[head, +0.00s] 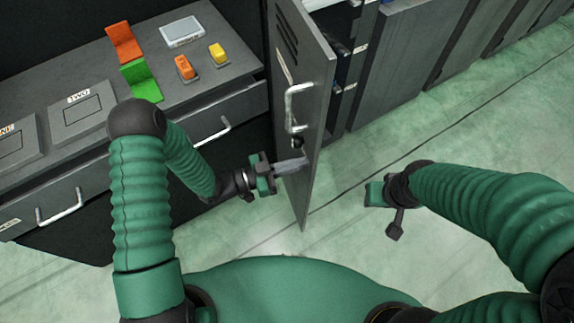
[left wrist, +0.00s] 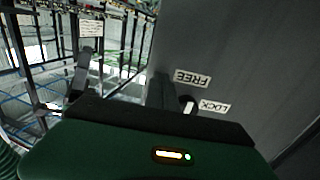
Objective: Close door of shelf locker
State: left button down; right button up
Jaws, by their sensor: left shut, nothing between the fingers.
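The grey locker door (head: 312,95) stands open, jutting toward me, with vents at its top and a metal handle (head: 291,108) on its left face. My left gripper (head: 303,163) is shut and empty, its fingertips at the door's left face below the handle; I cannot tell if they touch. In the left wrist view the door panel (left wrist: 245,60) fills the right side, with upside-down FREE and LOCK labels (left wrist: 213,107) by a small latch. My right gripper (head: 376,194) is right of the door, apart from it; its fingers do not show clearly.
Left of the door is a grey drawer cabinet (head: 110,65) with orange, green and yellow items on top and drawer handles in front. Open shelves (head: 350,60) and grey cabinets (head: 415,45) stand right of the door. The green floor (head: 480,125) at the right is clear.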

jog(key=shift+a+r, duration=0.1)
jog(key=shift+a, duration=0.2)
